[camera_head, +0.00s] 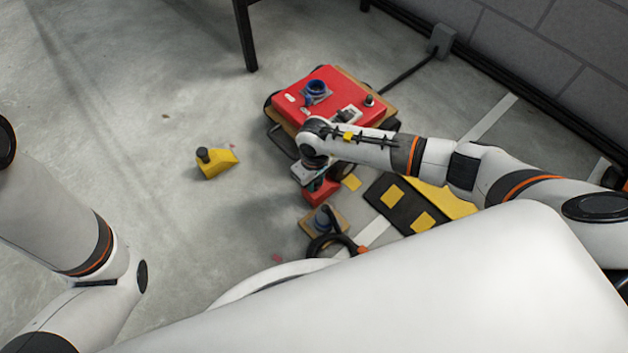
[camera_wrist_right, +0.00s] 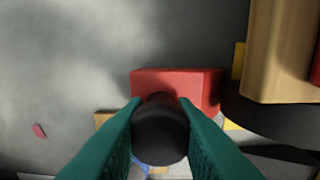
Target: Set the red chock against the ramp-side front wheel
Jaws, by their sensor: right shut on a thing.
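The red chock (camera_head: 320,193) is on or just above the floor at the near side of the red truck (camera_head: 335,100). My right gripper (camera_head: 318,180) is shut on the chock's black knob (camera_wrist_right: 160,128), with the green fingers on either side of it. In the right wrist view the red block (camera_wrist_right: 175,82) lies beyond the knob, close beside a dark wheel (camera_wrist_right: 265,115) under the tan deck (camera_wrist_right: 278,55). I cannot tell whether they touch. The black and yellow ramp (camera_head: 378,190) lies right of the chock. My left arm shows, but its gripper is out of view.
A yellow chock (camera_head: 220,165) with a dark knob stands on open floor to the left. A wooden block (camera_head: 312,228) with a grey-blue knob and a black loop (camera_head: 335,245) lie near the ramp. A table leg (camera_head: 245,38) stands behind. The left floor is mostly clear.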

